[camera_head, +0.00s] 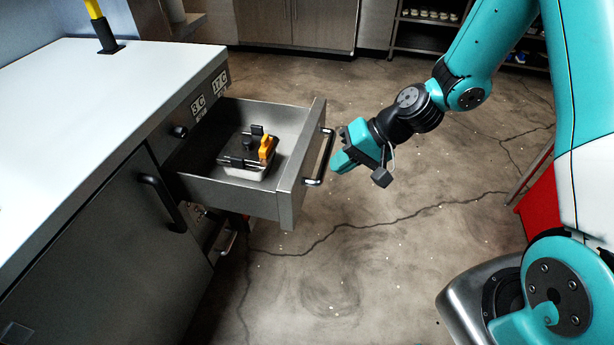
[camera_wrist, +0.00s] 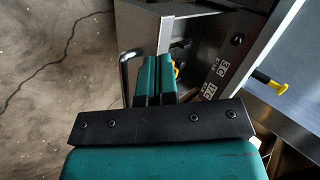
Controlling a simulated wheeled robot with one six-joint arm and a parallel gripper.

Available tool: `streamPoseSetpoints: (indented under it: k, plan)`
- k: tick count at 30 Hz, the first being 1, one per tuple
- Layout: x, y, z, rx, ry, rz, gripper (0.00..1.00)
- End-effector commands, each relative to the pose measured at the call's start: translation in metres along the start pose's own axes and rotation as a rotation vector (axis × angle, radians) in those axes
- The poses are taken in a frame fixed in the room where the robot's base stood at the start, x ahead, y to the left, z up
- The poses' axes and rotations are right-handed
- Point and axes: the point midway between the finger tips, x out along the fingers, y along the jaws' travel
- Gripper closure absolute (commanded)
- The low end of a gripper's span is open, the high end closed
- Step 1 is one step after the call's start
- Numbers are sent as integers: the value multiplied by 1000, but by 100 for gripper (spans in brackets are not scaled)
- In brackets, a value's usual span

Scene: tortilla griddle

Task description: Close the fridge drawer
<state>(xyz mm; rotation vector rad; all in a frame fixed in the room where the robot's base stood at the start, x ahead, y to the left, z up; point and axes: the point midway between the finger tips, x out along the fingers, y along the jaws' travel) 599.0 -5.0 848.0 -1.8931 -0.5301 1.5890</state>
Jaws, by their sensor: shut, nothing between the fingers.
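The fridge drawer (camera_head: 292,183) is pulled out from the counter unit, with its grey front and black bar handle (camera_head: 322,160) facing right. A container with black clips and an orange part (camera_head: 246,158) sits inside it. My gripper (camera_head: 345,160) is shut and empty, just to the right of the drawer handle. Whether it touches the handle I cannot tell. In the wrist view my gripper's teal fingers (camera_wrist: 155,78) are together and point towards the drawer, with the handle (camera_wrist: 124,72) to their left. The fingers and gripper body hide part of the drawer there.
The white countertop (camera_head: 90,85) and a closed cabinet door (camera_head: 110,240) are at left. A lower handle (camera_head: 228,243) shows beneath the drawer. The concrete floor (camera_head: 350,270) in front is open. A red object (camera_head: 542,203) stands at right, and shelving (camera_head: 425,40) is at the back.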

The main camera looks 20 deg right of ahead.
Motion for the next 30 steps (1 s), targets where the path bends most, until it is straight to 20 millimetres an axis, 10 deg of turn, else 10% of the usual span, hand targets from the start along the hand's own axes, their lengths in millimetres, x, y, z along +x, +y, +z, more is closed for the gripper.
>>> streamPoseSetpoints:
  k: [9,30]
  plan:
    - [22,76,-19,288,151,-63,100]
    - [130,69,-39,297,159,-66,100]
